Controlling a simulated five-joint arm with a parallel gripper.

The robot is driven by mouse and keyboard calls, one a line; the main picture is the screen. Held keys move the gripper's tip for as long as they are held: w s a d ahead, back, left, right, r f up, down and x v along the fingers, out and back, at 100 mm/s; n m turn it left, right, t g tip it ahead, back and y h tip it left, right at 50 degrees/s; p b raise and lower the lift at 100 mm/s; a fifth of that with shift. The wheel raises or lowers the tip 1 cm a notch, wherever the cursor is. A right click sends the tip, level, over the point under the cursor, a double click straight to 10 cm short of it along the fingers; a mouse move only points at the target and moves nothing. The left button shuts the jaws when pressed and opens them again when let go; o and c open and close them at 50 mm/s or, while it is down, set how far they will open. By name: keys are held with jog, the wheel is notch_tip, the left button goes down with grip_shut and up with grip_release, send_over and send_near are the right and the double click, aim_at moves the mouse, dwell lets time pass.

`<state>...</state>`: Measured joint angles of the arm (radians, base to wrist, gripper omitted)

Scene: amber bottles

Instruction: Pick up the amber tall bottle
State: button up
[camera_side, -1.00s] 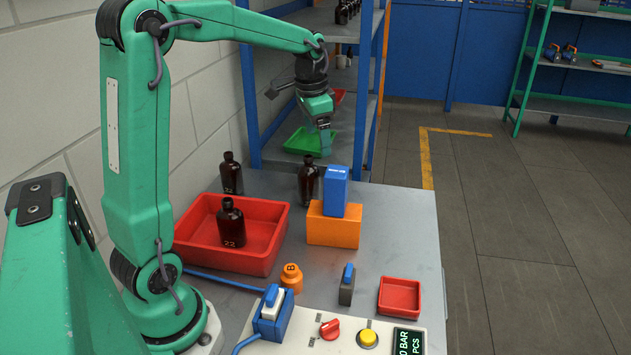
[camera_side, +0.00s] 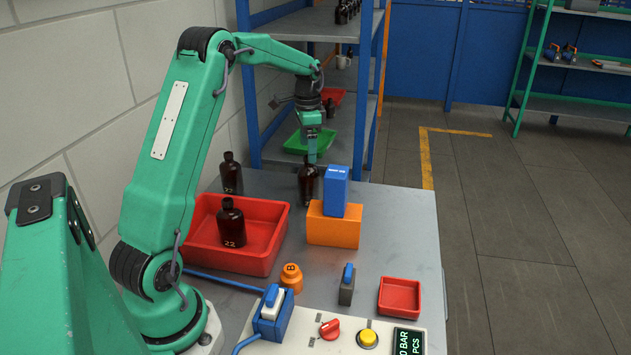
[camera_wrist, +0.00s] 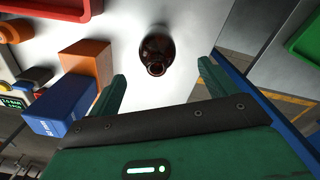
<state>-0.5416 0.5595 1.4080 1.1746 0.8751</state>
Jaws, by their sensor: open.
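An amber bottle (camera_side: 307,184) stands upright on the grey table, left of the orange and blue blocks. In the wrist view it (camera_wrist: 157,45) is seen from above, its neck opening in line with the gap between my fingertips. My gripper (camera_side: 311,158) is open and points down at the top of this bottle; it also shows in the wrist view (camera_wrist: 161,70), with nothing clasped. The exact height between fingertips and neck is hard to tell. A second amber bottle (camera_side: 231,227) stands at the red tray, and a third (camera_side: 231,176) stands behind it.
A blue box (camera_side: 336,190) sits on an orange block (camera_side: 333,228), close right of the bottle. The red tray (camera_side: 262,256) is to the left. A shelf with a green tray (camera_side: 296,146) stands behind. A small red tray (camera_side: 399,297) and control panel are nearer. The table's right side is clear.

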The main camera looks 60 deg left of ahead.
aim_at(309, 168)
jog(key=shift+f, duration=1.05)
jog(key=shift+f, duration=0.1)
jog(key=shift+d+f, duration=0.2)
jog(key=shift+f, duration=2.3)
jog(key=shift+c, duration=0.2)
jog(key=c, duration=1.4)
